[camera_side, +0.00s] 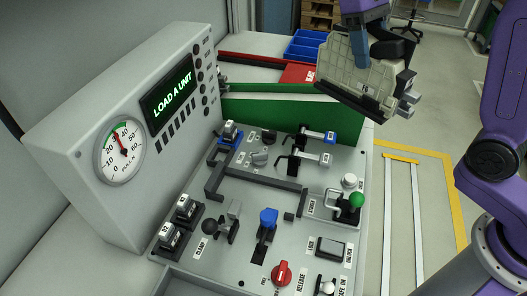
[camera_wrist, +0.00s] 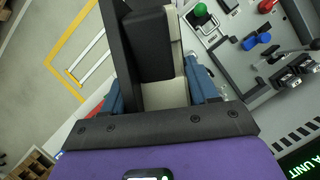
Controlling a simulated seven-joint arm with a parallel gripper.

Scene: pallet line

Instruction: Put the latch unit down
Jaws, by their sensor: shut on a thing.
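The latch unit (camera_side: 345,72) is a beige ribbed block with black and grey fittings on its right side. It hangs tilted in the air at the upper right of the side view, above the back right of the bench. My gripper (camera_side: 360,38) comes from above and is shut on it. In the wrist view the unit (camera_wrist: 165,95) shows beige and black between the blue fingers of my gripper (camera_wrist: 158,90). Its underside and what lies directly below it are hard to tell.
The grey control panel (camera_side: 300,225) carries dark rails (camera_side: 222,180), a green knob (camera_side: 357,200), a blue lever (camera_side: 268,217) and a red knob (camera_side: 282,272). A console (camera_side: 115,120) reads LOAD A UNIT. A green wall (camera_side: 290,118) and blue bins (camera_side: 306,46) stand behind.

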